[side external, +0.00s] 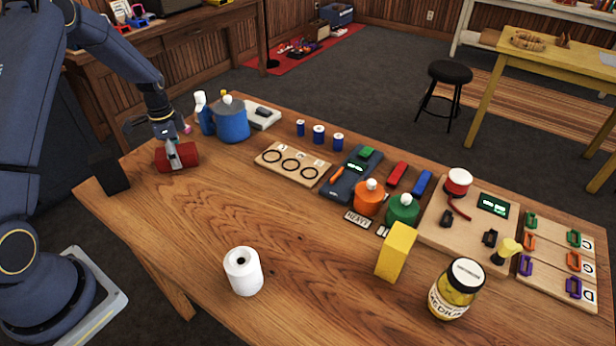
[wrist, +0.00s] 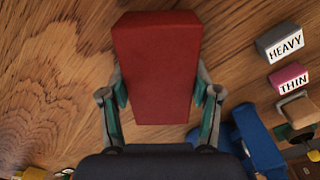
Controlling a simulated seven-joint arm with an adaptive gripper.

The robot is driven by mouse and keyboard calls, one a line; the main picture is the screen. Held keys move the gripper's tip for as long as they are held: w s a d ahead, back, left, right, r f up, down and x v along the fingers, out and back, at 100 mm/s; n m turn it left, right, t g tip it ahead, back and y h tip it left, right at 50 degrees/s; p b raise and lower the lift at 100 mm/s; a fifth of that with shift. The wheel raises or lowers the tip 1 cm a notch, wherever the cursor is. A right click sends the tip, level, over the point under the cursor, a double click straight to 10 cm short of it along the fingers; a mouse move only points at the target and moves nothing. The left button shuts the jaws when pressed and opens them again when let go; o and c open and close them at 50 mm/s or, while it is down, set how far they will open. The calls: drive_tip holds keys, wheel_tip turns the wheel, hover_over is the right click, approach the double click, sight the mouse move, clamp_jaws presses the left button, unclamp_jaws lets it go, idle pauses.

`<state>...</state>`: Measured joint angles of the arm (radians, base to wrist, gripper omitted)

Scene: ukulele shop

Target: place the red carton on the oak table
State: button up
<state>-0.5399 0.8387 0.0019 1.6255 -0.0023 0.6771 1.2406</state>
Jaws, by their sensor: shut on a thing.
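The red carton (wrist: 157,62) is between the two fingers of my gripper (wrist: 160,98) in the wrist view, with a finger against each side. In the side external view, the red carton (side external: 186,156) is at the left end of the wooden table (side external: 190,225), with my gripper (side external: 174,154) on it from above. The carton lies on its side there, low over the tabletop. I cannot tell whether it touches the wood. The tabletop's grain shows behind it in the wrist view.
A blue canister (side external: 231,122) and a white-topped blue bottle (side external: 204,115) stand behind the carton. HEAVY (wrist: 281,43) and THIN (wrist: 290,78) blocks lie right in the wrist view. A white roll (side external: 243,272) stands at the front. Bare wood lies between roll and carton.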

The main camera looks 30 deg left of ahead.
drive_tip(key=c, duration=0.5)
drive_tip(key=shift+o, duration=0.2)
drive_tip(key=shift+r, duration=0.5)
wheel_tip(320, 180, up, 3)
drive_tip(key=shift+s+f, duration=0.15)
drive_tip(key=s+d+r, duration=0.6)
drive_tip(key=s+r, duration=0.3)
drive_tip(key=s, duration=0.3)
drive_tip(key=w+d+f+n, duration=0.1)
drive_tip(key=w+d+n, duration=0.3)
drive_tip(key=d, duration=0.5)
drive_tip(key=w+d+f+n, duration=0.2)
drive_tip(key=w+d+n, duration=0.2)
drive_tip(key=d, duration=0.5)
drive_tip(key=shift+w+f, duration=0.3)
drive_tip(key=shift+w, duration=0.25)
